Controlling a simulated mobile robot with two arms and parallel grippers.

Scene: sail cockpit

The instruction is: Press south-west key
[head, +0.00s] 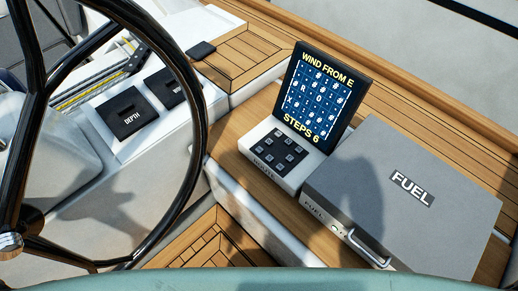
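A tilted dark screen (322,97) stands behind the keypad. It reads "WIND FROM E" above and "STEPS 6" below, with a blue grid of # marks, dots and the letters R, O and X between. Neither of my grippers shows in the head view, and nothing covers the keys.
A grey box labelled FUEL (450,225) with a metal handle (369,248) stands right of the keypad. A large black steering wheel (196,120) fills the left side. Instrument covers, one marked DEPTH (127,112), lie behind it. The wooden ledge (226,138) left of the keypad is clear.

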